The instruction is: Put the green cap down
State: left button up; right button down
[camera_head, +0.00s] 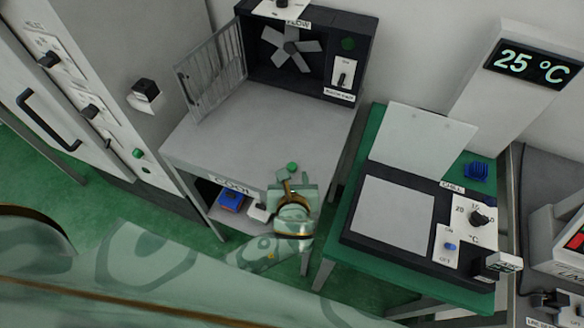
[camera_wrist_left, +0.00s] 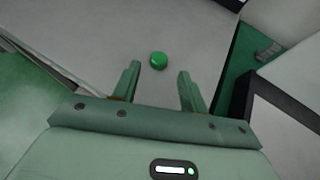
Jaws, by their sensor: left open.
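The green cap (camera_head: 292,167) is small and round. In the left wrist view the cap (camera_wrist_left: 158,61) lies on the grey top of the cooling table (camera_head: 262,128), just beyond the gap between my fingertips. My left gripper (camera_head: 290,182) is at the front edge of that table, beside the cap. In the left wrist view its two fingers (camera_wrist_left: 158,78) are spread apart with nothing between them, and the cap looks clear of both. My right gripper is not in view.
A dark fan box (camera_head: 305,75) with an open mesh door (camera_head: 212,72) stands at the back of the table. The green bench (camera_head: 375,130) with a flat chill plate (camera_head: 395,212) is to the right. A tall cabinet (camera_head: 95,85) is left. The table's middle is clear.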

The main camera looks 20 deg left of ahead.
pick_arm(q)
jog(key=p+v, duration=0.1)
jog(key=v, duration=0.6)
jog(key=shift+a, duration=0.1)
